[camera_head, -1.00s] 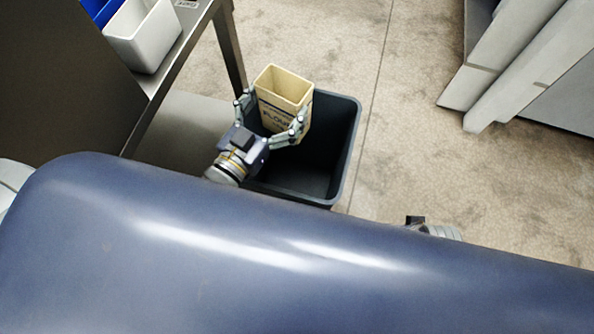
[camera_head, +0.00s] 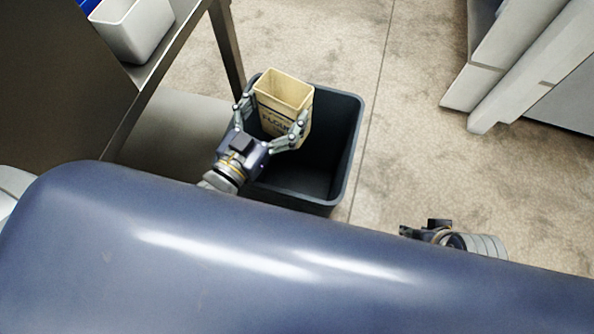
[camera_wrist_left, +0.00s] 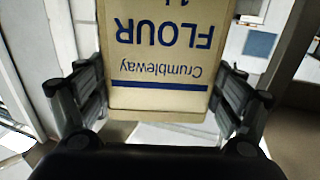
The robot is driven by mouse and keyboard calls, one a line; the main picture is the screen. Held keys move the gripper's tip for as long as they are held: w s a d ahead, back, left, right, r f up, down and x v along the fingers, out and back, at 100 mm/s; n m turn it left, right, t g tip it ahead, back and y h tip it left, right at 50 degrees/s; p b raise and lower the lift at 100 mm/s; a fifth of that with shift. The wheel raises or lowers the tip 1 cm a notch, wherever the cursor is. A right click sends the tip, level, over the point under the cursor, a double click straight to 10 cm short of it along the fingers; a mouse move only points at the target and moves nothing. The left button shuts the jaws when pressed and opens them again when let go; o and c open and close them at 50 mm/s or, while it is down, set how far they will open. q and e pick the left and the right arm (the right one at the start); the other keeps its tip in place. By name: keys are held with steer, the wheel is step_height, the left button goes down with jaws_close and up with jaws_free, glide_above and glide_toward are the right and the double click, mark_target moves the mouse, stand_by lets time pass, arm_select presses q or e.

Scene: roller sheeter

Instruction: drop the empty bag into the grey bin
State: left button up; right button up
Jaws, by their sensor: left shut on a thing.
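The empty bag (camera_head: 283,95) is a tan, open-topped flour bag, upright in the head view. My left gripper (camera_head: 271,126) is shut on it, with a finger on each side. The left wrist view shows the bag's printed face (camera_wrist_left: 165,50) upside down, reading "Crumbleway FLOUR", between the two fingers. The dark grey bin (camera_head: 345,150) stands open on the floor. The bag appears over the bin's far left part; its exact height against the rim is hard to tell. My right gripper (camera_head: 425,230) shows only partly past my body, and its fingers are hidden.
A metal table (camera_head: 185,45) with a white container (camera_head: 132,28) stands to the left of the bin. Pale grey machine parts (camera_head: 530,55) stand at the upper right. The floor (camera_head: 400,150) right of the bin is clear.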

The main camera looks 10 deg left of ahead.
arm_select(q)
steer(key=o, duration=1.8)
steer(key=shift+s+a+f, duration=0.1)
steer(key=shift+s+a, duration=0.1)
steer(key=shift+s, duration=0.35)
steer(key=v, duration=1.1)
